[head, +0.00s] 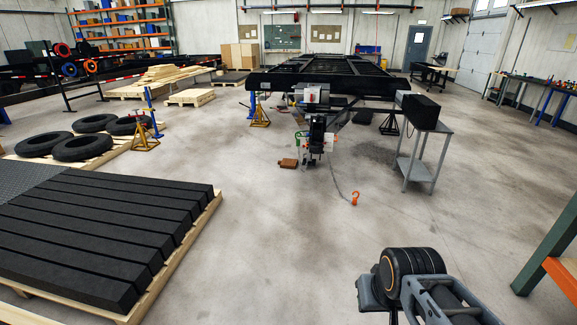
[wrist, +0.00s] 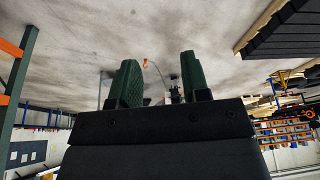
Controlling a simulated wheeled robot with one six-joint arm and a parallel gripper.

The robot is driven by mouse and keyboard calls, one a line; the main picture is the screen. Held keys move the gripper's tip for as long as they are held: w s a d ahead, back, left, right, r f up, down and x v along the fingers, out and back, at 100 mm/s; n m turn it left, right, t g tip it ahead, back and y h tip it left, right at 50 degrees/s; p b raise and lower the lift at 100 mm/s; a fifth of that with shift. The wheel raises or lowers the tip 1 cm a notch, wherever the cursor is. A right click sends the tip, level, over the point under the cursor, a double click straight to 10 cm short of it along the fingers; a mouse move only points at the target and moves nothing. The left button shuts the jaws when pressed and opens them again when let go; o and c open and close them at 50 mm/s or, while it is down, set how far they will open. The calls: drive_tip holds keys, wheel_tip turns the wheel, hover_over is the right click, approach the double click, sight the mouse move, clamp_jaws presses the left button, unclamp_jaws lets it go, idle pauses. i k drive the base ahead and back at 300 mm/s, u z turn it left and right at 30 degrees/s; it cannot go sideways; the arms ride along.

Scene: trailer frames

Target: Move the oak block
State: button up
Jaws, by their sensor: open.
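A small brown block (head: 289,163), which looks like the oak block, lies on the concrete floor in the head view. It is just left of the trailer's front coupling and jack (head: 318,135). My gripper (wrist: 158,75) shows in the wrist view with its two green fingers apart and nothing between them. The wrist view is upside down, and I cannot make out the block in it. In the head view only my arm shows, at the bottom right, well away from the block; my gripper's fingers are not visible there.
A chain with an orange hook (head: 355,198) lies right of the coupling. A grey metal stand (head: 415,170) carries a black box. A pallet of black beams (head: 95,225) fills the left, with tires (head: 82,147) behind. An orange-and-green rack (head: 556,250) stands right. The middle floor is clear.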

sight(290, 163)
drive_tip(key=u, duration=0.5)
drive_tip(key=i, duration=11.1)
drive_tip(key=z, duration=3.35)
